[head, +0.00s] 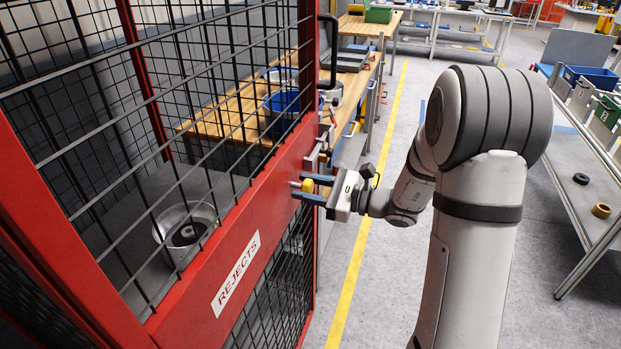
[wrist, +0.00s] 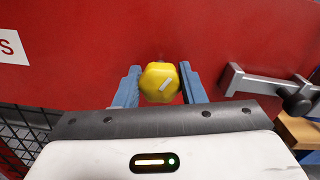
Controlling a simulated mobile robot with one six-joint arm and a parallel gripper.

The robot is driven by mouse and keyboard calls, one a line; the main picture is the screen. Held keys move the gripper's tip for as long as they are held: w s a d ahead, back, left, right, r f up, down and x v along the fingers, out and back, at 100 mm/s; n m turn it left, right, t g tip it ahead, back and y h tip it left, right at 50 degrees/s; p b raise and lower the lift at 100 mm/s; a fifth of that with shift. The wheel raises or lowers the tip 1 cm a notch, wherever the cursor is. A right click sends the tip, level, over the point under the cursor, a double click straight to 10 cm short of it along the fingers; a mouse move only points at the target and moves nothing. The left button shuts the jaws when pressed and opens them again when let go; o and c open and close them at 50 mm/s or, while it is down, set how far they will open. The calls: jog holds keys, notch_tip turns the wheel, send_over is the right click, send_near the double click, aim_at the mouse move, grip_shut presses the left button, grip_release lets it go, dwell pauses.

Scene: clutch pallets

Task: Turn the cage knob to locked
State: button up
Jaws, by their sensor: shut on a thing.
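The cage knob (wrist: 158,84) is yellow and faceted, with a pale mark on its face that points to the upper right in the wrist view. It sits on the red cage door (wrist: 110,40). My gripper (wrist: 159,86) has its two blue fingers on either side of the knob and is shut on it. In the head view, my gripper (head: 310,189) reaches the red band of the door from the right, with the yellow knob (head: 307,186) between its fingers. The knob's base is mostly hidden.
A metal latch bar with a dark knob (wrist: 296,100) is right of the yellow knob. A wooden bench (head: 345,88) stands behind. The floor right of the door is clear.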

jog(key=m+p, duration=0.7)
jog(key=shift+r+p, duration=0.15)
jog(key=shift+p, duration=0.15)
jog(key=m+p, duration=0.3)
jog(key=m, duration=0.1)
jog(key=shift+p, duration=0.4)
jog(key=shift+f+m+p, duration=0.25)
jog(key=shift+m+p, duration=0.4)
jog(key=shift+m, duration=0.25)
jog(key=o, duration=1)
jog(key=b+v, duration=0.1)
jog(key=v, duration=0.6)
jog(key=shift+s+d+b, duration=0.15)
jog(key=shift+d+b, duration=0.15)
jog(key=shift+d, duration=0.05)
